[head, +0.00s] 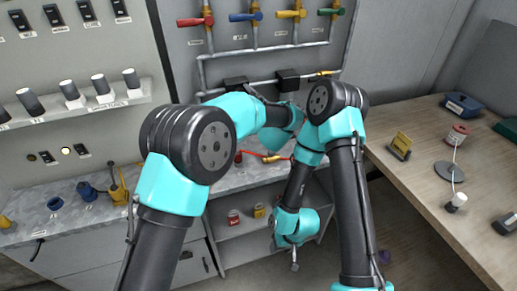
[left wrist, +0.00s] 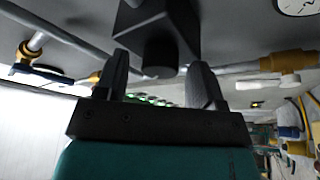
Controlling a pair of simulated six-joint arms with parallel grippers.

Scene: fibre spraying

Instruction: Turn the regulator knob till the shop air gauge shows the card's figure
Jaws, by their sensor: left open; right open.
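In the left wrist view a dark box-shaped regulator (left wrist: 160,22) carries a short round black knob (left wrist: 160,58). My left gripper (left wrist: 162,80) is open, with one finger on each side of the knob and gaps showing between. A white gauge dial (left wrist: 297,5) is cut off at the top right corner; I cannot read it. In the head view dark regulator boxes (head: 287,82) sit on the wall pipe, and my left gripper is hidden behind my arms. My right gripper (head: 294,266) hangs low, open and empty, before the shelf. I cannot make out the card's figure.
Red, blue, yellow and green valve handles (head: 246,16) line the upper pipes. Red and yellow cans (head: 234,217) stand on the low shelf. My two arms pass close together mid-view.

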